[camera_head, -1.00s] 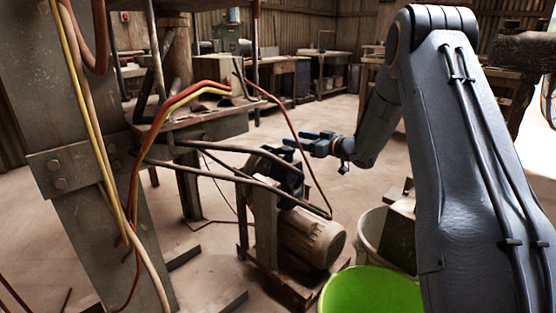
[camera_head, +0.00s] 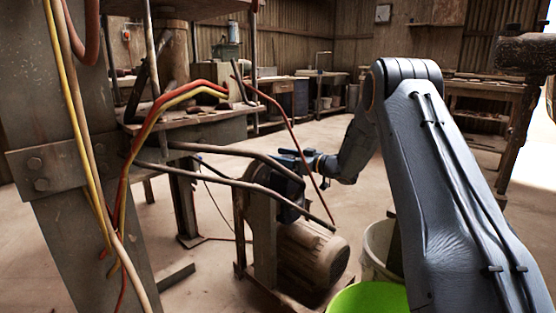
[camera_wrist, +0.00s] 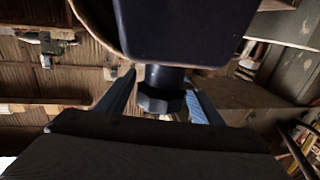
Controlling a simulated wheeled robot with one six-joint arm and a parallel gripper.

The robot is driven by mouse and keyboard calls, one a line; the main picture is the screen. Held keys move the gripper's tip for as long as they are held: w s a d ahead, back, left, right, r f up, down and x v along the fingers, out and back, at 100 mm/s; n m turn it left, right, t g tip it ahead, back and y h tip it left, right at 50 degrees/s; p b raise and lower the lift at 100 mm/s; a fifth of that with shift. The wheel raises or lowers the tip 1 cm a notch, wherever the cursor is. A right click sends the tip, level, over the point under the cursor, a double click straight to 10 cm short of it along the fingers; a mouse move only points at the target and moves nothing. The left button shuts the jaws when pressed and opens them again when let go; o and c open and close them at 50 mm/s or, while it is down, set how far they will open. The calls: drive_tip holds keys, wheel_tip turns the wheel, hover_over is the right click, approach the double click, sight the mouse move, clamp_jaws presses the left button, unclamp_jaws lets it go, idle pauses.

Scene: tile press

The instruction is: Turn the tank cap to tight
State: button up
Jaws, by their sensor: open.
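The tank cap (camera_wrist: 161,101) is a dark, faceted knob on a short neck under the dark tank body (camera_wrist: 185,30) in the wrist view. My gripper (camera_head: 290,157) is open, with one blue-grey finger on each side of the cap. I cannot tell whether the fingers touch it. In the head view, my gripper is at the dark tank (camera_head: 287,208) beside the pump motor. The cap is not distinguishable there, and the fingertips are partly hidden among the hoses.
Metal pipes (camera_head: 245,185) and a red hose (camera_head: 290,130) run close around my gripper. The motor (camera_head: 312,255) sits below. A green bucket (camera_head: 370,298) and a pale bucket (camera_head: 377,245) stand near my arm. A steel press column (camera_head: 75,210) fills the left.

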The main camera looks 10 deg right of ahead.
drive_tip(key=shift+w+a, duration=0.15)
drive_tip(key=shift+a, duration=0.05)
drive_tip(key=c, duration=1.1)
drive_tip(key=shift+o, duration=0.2)
